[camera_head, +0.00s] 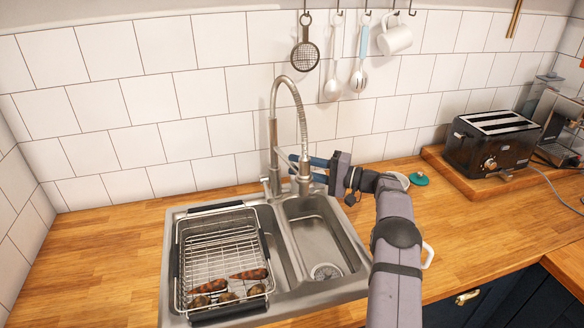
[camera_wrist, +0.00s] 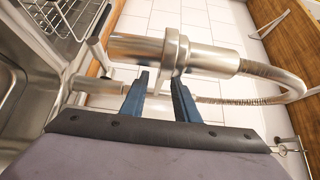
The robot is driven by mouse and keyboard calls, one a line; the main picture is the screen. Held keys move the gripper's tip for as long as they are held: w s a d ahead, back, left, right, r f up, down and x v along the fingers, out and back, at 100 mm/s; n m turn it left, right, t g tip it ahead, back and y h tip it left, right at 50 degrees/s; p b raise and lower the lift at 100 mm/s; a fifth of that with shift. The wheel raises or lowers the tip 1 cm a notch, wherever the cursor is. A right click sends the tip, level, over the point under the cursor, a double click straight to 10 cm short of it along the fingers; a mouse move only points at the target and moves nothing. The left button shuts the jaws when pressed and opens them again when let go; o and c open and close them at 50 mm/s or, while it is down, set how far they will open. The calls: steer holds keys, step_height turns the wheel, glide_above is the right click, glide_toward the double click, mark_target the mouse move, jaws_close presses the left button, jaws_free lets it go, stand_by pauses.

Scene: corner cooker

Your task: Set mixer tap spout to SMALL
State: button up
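The metal mixer tap (camera_head: 274,140) stands behind the sink, its coiled hose arching over to the spout head (camera_head: 304,176), which hangs above the sink. In the wrist view the spout head (camera_wrist: 215,59) lies across the picture as a shiny cylinder with a raised collar (camera_wrist: 173,50). My gripper (camera_head: 299,167) is at the spout head, coming from the right. Its two blue fingers are apart, and the wrist view shows the fingertips (camera_wrist: 161,77) on either side of a small part of the collar. I cannot tell whether they touch it. I see no SMALL marking.
The double sink (camera_head: 174,300) has a wire rack (camera_head: 205,240) with several brown-red vegetables in its left basin. The right basin is empty. Utensils and a mug (camera_head: 394,40) hang on the wall. A toaster (camera_head: 490,143) stands at the right. The left worktop (camera_head: 100,250) is clear.

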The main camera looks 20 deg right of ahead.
steer(key=b+v, duration=0.1)
steer(key=v, duration=0.3)
steer(key=shift+s+d, duration=0.2)
